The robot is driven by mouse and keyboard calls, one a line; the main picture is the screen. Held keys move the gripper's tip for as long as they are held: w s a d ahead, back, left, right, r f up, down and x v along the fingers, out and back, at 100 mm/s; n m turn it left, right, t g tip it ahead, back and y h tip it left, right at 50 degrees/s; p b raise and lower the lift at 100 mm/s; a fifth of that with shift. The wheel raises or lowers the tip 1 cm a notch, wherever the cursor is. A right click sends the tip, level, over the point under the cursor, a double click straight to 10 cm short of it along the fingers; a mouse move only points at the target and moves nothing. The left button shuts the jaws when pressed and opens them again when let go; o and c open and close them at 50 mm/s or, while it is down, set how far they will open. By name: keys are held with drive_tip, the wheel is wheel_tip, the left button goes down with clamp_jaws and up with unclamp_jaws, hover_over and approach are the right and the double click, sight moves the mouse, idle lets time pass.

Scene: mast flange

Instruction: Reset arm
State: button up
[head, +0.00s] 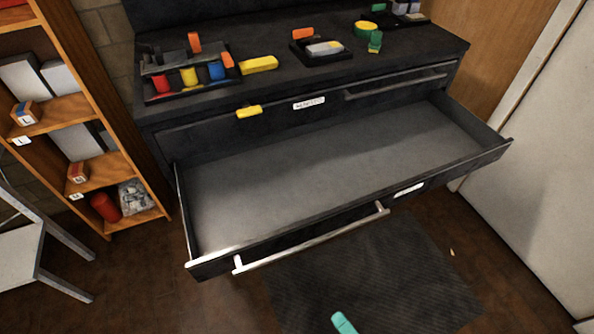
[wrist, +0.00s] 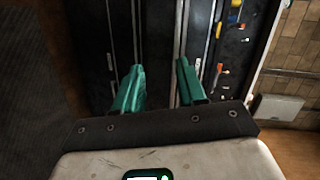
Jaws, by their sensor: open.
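My gripper (wrist: 160,82) shows in the wrist view with its two teal fingers apart and nothing between them. Beyond the fingers are the dark fronts of the cabinet. In the head view only a teal fingertip (head: 343,323) shows at the bottom edge, in front of the cabinet and apart from it. The cabinet's wide drawer (head: 300,185) is pulled out and looks empty. Its long metal handle (head: 312,239) is on the front, and my gripper is clear of it. The rest of my arm is hidden in the head view.
The black cabinet top (head: 280,85) holds a tool tray (head: 188,92), a yellow block (head: 259,64) and small coloured items. A wooden shelf (head: 140,218) and white chair (head: 20,255) stand at left. A pale panel (head: 540,160) is at right. A dark mat (head: 375,275) lies on open floor.

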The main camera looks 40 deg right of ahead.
drive_tip(key=w+n+g+y+p, duration=0.1)
drive_tip(key=w+n+g+y, duration=0.2)
drive_tip(key=w+n+g, duration=0.55)
drive_tip(key=s+d+r+n+g+h+p, duration=0.1)
drive_tip(key=s+d+r+n+g+h, duration=0.1)
drive_tip(key=s+d+r+n+g, duration=0.4)
wheel_tip(320, 180, up, 2)
drive_tip(key=shift+s+d+r+n+g+p, duration=0.15)
drive_tip(key=shift+s+d+n+g+p, duration=0.2)
drive_tip(key=shift+s+d+n, duration=0.75)
